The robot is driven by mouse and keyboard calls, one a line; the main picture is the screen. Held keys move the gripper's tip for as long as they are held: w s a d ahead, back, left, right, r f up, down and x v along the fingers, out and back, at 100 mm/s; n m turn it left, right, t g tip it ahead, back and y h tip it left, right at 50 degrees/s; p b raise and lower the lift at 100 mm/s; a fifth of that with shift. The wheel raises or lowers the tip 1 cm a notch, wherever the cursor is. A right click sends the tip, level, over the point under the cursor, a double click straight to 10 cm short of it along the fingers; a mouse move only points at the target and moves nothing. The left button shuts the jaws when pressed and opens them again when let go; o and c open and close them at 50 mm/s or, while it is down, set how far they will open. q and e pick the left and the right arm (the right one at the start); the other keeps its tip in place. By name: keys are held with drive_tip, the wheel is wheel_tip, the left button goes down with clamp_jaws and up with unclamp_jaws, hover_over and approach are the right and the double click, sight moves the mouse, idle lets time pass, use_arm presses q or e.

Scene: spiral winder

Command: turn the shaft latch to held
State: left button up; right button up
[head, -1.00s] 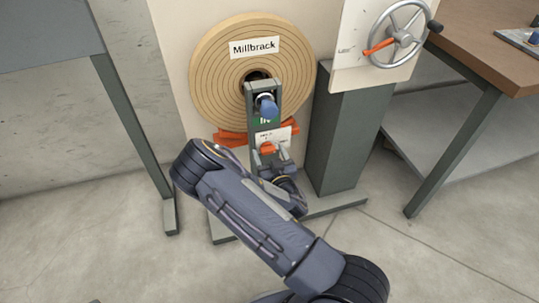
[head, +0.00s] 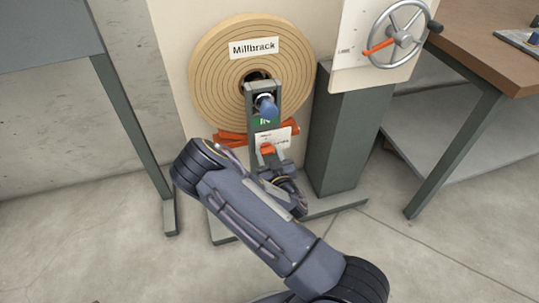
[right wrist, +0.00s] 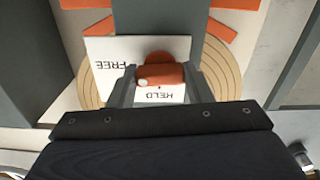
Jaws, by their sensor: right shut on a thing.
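The orange shaft latch (head: 267,149) sits low on the grey post in front of the big roll, at the lower part of a white label plate (head: 283,135). In the right wrist view the orange latch handle (right wrist: 160,74) lies between my fingers, beside the word HELD on the plate (right wrist: 100,48). The word FREE is to the left. My right gripper (right wrist: 160,78) is shut on the handle; it also shows in the head view (head: 270,156), partly hidden by my arm. My left gripper is not in view.
The tan roll labelled Millbrack (head: 215,62) stands behind the latch, with a blue knob (head: 267,106) above it. A spoked handwheel (head: 403,38) with an orange lever is at upper right. A brown-topped bench (head: 490,50) stands right, and a grey table (head: 45,40) left.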

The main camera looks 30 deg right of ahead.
drive_tip(key=n+b, duration=0.1)
drive_tip(key=n, duration=0.3)
drive_tip(key=n+b, duration=0.1)
drive_tip(key=n, duration=0.3)
drive_tip(key=shift+f+n, duration=0.1)
drive_tip(key=shift+n, duration=0.3)
drive_tip(key=n, duration=0.4)
drive_tip(key=shift+b, duration=0.35)
drive_tip(key=shift+n, duration=2)
drive_tip(key=shift+b, duration=0.3)
drive_tip(key=o, duration=1)
drive_tip(key=p+v, duration=0.1)
drive_tip(key=v, duration=0.7)
